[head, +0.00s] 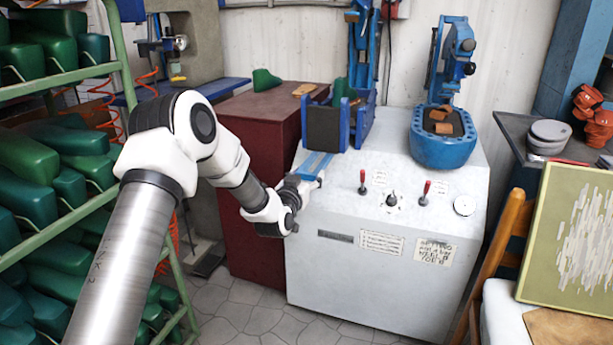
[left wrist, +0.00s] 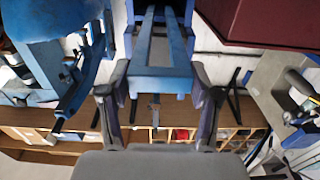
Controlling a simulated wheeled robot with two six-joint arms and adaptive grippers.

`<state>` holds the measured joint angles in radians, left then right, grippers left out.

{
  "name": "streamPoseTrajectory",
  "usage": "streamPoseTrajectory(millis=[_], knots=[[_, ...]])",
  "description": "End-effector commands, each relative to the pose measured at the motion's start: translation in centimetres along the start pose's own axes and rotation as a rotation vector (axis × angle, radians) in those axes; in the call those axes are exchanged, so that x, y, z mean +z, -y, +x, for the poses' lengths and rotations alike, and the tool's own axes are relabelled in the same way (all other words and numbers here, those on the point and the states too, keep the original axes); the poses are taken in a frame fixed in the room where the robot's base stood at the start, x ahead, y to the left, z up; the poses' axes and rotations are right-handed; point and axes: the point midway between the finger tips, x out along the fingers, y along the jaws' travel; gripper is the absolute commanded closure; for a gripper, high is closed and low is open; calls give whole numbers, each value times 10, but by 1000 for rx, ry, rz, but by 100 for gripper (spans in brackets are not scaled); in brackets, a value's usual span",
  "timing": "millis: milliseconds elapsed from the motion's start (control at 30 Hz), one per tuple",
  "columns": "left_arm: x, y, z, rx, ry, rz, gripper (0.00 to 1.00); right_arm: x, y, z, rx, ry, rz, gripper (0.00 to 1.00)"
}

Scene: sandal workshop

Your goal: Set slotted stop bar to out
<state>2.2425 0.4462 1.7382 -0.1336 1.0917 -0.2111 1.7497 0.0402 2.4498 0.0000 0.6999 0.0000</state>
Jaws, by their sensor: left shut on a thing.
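The slotted stop bar (head: 316,165) is a flat blue bar with long slots, on the left side of the white machine top, its near end toward the front left edge. In the left wrist view the bar (left wrist: 161,73) runs away from me between my fingers. My left gripper (head: 303,181) is shut on the near end of the bar, one finger on each side. The fingers also show in the left wrist view (left wrist: 159,82). In the head view my wrist partly hides the grip. My right gripper is in neither view.
Two red-handled levers (head: 423,193) and a small knob (head: 392,199) stand on the white machine top (head: 450,178). A blue clamp with dark pads (head: 323,127) stands behind the bar. A dark red cabinet (head: 255,135) is on the left, and a green rack (head: 125,70) holds several lasts.

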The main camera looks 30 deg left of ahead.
Motion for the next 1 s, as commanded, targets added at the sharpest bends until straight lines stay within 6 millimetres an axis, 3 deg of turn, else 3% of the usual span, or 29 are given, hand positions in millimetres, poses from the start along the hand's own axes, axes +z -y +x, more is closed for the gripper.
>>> streamPoseTrajectory(millis=[167, 200, 233, 267, 667, 767, 1000], knots=[[4, -1, -1, 2, 9, 0, 100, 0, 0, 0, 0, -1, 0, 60], [4, -1, -2, 2, 10, 0, 27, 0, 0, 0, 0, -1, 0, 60], [4, -1, -2, 2, 10, 0, 17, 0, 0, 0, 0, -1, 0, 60], [4, -1, -2, 2, 9, 0, 12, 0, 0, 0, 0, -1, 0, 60], [3, 0, -7, 1, 8, 0, 12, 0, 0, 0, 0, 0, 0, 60], [2, 0, -24, 1, 8, -3, 12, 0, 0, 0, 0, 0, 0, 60], [3, 0, -85, 1, 10, -4, 12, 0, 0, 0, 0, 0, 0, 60]])
